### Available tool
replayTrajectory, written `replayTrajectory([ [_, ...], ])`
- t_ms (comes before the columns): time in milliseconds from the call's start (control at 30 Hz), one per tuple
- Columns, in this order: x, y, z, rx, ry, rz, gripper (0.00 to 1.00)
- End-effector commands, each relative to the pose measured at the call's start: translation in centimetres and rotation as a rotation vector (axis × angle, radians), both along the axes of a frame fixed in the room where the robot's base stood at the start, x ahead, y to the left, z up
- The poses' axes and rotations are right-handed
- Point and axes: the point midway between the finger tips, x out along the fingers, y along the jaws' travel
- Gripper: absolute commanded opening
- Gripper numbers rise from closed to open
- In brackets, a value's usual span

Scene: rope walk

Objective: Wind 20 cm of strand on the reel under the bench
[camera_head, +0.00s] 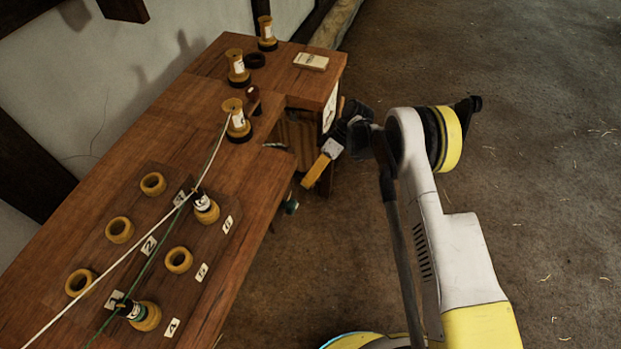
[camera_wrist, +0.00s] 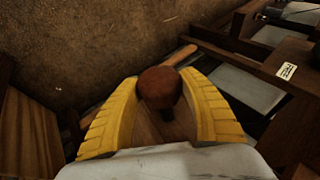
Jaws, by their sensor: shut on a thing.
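In the wrist view, a round red-brown knob (camera_wrist: 160,86) sits between the two yellow fingers of my gripper (camera_wrist: 162,105), which is shut on it. In the head view, my gripper (camera_head: 317,172) is beside the bench's right side, below the level of its top. The knob and the reel cannot be made out there. A small dark green thing (camera_head: 290,205) shows low beside the bench, too small to identify.
A numbered board (camera_head: 206,262) on the bench holds several yellow rings and two dark-topped pieces. More spools (camera_head: 237,70) stand towards the far end, near a pale block (camera_head: 311,61). A tagged wooden part (camera_wrist: 286,70) is at the wrist view's right. The floor (camera_head: 560,180) at right is clear.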

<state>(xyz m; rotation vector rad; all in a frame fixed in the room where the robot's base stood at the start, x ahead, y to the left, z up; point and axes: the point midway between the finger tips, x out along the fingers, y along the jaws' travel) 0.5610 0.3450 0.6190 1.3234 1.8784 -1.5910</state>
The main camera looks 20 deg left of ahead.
Motion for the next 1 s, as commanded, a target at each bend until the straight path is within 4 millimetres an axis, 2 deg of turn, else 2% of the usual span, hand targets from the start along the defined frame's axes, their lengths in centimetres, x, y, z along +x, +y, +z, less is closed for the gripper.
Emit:
replayTrajectory([
  [33,-0.1,0.0,-0.1,-0.002,0.000,0.001,0.54],
  [100,0.0,0.0,-0.1,-0.002,0.000,0.001,0.72],
  [467,0.2,-0.2,0.3,0.000,-0.001,0.000,0.72],
  [567,0.9,-0.7,1.2,-0.001,0.000,-0.001,0.72],
  [1000,5.3,-4.5,7.9,-0.001,0.000,0.000,0.72],
])
